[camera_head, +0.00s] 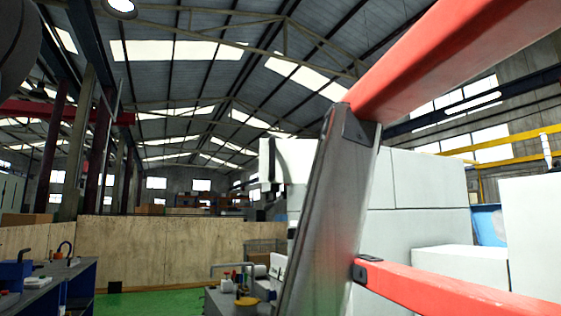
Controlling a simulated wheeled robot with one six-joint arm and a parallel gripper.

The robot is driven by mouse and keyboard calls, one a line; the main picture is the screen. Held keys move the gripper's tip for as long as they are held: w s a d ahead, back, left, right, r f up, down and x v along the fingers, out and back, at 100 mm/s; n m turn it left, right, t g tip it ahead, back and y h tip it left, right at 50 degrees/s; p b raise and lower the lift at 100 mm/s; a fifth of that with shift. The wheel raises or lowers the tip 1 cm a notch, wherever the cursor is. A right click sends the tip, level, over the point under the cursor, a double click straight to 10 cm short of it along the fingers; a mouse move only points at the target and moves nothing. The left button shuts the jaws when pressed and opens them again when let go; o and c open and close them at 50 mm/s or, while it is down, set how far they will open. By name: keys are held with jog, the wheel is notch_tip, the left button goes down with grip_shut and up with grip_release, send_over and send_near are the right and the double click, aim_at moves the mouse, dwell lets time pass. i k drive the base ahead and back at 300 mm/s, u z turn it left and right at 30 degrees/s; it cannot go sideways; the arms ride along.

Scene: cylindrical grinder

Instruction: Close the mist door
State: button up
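I cannot make out a mist door or a cylindrical grinder with certainty in the head view. My gripper is not recognisable in this view. A white shape with dark parts (268,165) shows behind the grey upright, partly hidden by it; I cannot tell what it is. A dark rounded form fills the top left corner, cut off by the frame.
A tilted grey metal upright (330,215) with red beams (440,50) stands close on the right. White blocks (425,180) are behind it. Workbenches stand at lower left (45,275) and lower centre (220,300). Green floor (150,303) lies between them, before a wooden partition (150,245).

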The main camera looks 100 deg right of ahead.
aim_at(282, 160)
jog(key=z, duration=4.75)
jog(key=k, duration=0.7)
jog(key=u, duration=1.05)
jog(key=i, duration=0.5)
jog(key=z, duration=0.05)
